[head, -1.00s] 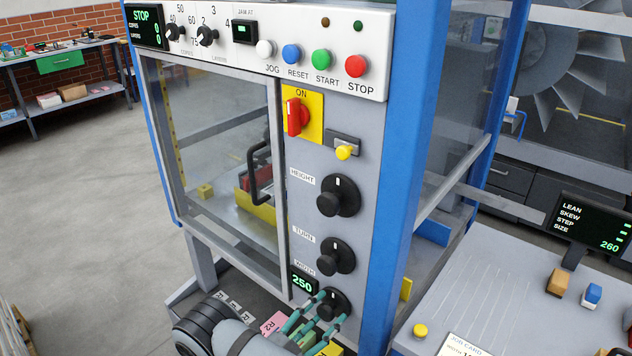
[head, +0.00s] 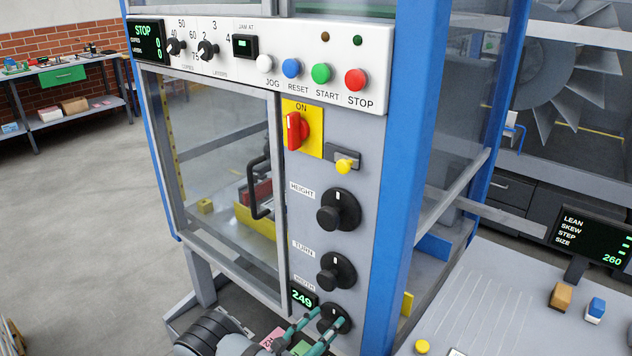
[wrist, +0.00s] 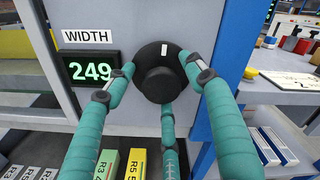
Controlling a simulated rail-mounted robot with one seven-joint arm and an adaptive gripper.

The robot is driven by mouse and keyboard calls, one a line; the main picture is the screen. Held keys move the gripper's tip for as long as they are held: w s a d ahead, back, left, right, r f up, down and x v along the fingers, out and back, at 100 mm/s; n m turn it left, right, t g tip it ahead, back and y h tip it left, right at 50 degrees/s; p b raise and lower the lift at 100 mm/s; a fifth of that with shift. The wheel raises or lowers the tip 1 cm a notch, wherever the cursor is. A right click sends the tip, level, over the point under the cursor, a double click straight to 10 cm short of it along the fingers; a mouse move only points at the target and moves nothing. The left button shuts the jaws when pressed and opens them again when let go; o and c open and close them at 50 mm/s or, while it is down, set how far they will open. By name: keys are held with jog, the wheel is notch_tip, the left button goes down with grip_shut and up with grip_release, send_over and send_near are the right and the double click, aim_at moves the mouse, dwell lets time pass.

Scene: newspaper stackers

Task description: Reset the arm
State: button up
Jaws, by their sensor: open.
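My gripper (head: 318,335) is at the bottom of the head view, in front of the black WIDTH knob (head: 334,318) on the machine's grey panel. In the wrist view my gripper (wrist: 165,95) has its teal fingers spread around the WIDTH knob (wrist: 160,84). Two fingertips are at the knob's left and right sides and a third is below it. I cannot tell whether they touch it. The white mark on the dial points up. The green display (wrist: 91,70) beside it reads 249.
Above are the TURN knob (head: 336,273), the HEIGHT knob (head: 338,210), a red switch (head: 297,130) and a row of push buttons. A glazed door with a black handle (head: 257,188) is on the left. A blue post (head: 400,170) stands close on the right.

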jog(key=m, duration=0.4)
jog(key=shift+b, duration=0.3)
jog(key=m, duration=0.3)
jog(key=shift+d+m+b, duration=0.1)
jog(key=shift+m+b, duration=0.2)
